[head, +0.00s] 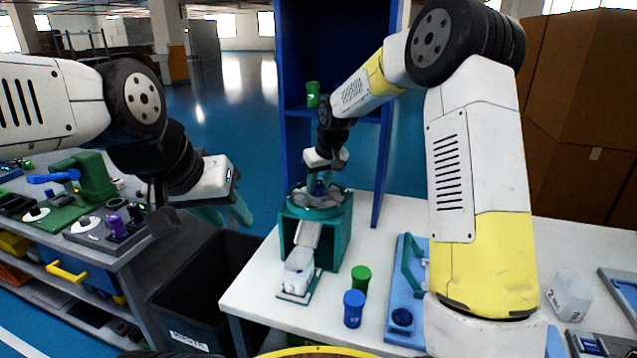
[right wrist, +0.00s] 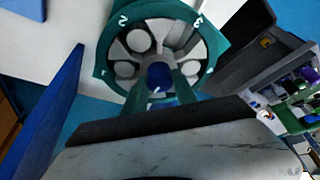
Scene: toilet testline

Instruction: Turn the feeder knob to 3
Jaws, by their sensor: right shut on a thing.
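The feeder (head: 288,240) is a teal stand with a round dial on top, on the white table. In the right wrist view its teal dial ring (right wrist: 108,45) has a 2 at upper left and a 3 at upper right, around a grey wheel with round pockets. The blue knob (right wrist: 159,75) is at the wheel's centre. My right gripper (right wrist: 160,88) reaches down from above, its teal fingers shut on the knob's two sides. I cannot tell which number the knob points to. My left gripper (head: 226,212) is open and empty, left of the feeder, above a dark bin.
A white container (head: 298,272) stands below the feeder's chute. The dark bin (head: 200,290) is left of the table.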

